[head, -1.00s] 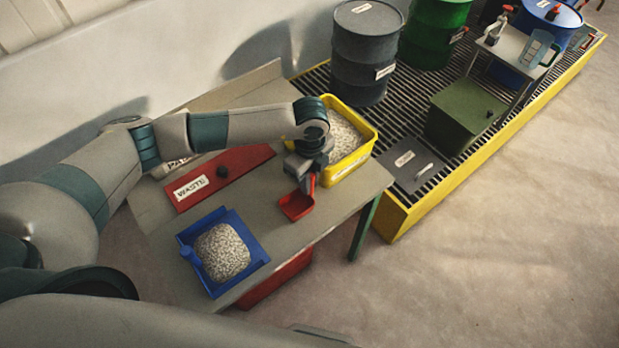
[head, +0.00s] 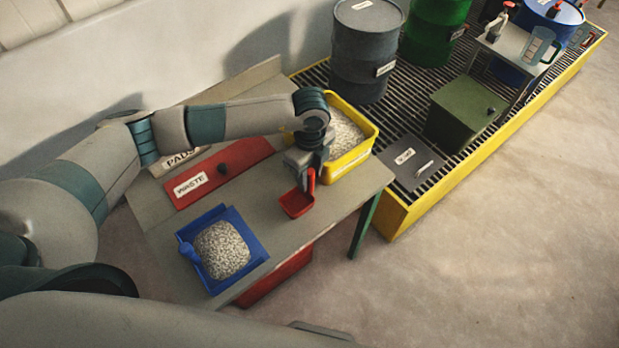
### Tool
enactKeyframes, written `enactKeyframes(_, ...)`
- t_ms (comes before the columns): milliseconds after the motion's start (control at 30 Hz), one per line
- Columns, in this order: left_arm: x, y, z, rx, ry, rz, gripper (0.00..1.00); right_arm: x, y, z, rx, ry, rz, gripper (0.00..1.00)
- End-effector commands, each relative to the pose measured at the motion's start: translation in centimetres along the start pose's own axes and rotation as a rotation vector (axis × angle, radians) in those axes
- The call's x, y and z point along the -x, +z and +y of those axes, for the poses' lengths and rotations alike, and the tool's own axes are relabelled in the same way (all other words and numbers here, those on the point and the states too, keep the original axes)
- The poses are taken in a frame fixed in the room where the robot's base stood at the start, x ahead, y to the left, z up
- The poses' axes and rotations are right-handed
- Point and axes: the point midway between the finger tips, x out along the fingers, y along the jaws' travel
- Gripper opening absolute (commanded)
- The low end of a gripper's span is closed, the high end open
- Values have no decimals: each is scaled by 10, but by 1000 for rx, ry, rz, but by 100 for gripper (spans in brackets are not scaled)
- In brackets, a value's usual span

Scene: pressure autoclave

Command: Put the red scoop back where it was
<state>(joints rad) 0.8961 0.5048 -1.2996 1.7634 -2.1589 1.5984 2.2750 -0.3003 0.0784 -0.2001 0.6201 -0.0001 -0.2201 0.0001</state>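The red scoop (head: 297,203) is in the head view, on or just above the grey table, in front of the yellow bin. Its handle points up into my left gripper (head: 309,172), which is shut on it. The scoop's bowl looks empty. I cannot tell whether the bowl touches the table top. The yellow bin (head: 357,163) holds pale speckled granules and stands just behind and to the right of the gripper. My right gripper is not in view.
A blue dustpan (head: 255,252) with a heap of granules lies at the table's front left. A red panel labelled WASTE (head: 247,166) lies behind it. The table (head: 285,245) has bare surface between dustpan and scoop. A yellow-edged grating (head: 405,218) with drums stands right.

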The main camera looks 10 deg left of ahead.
Motion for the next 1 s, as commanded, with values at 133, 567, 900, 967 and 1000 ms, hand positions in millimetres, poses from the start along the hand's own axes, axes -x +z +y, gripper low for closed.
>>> enactKeyframes(133, 19, 0, -1, -2, -5, 0, 36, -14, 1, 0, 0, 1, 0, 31)
enactKeyframes(567, 91, 0, -1, -1, -3, 0, 36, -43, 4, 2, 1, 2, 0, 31)
enactKeyframes(900, 107, 0, 0, -1, 0, 0, 36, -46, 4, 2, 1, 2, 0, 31)
enactKeyframes(967, 106, 0, 0, -1, 0, 0, 36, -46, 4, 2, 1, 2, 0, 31)
enactKeyframes(1000, 106, 0, 0, -1, 0, 0, 36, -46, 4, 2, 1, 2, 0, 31)
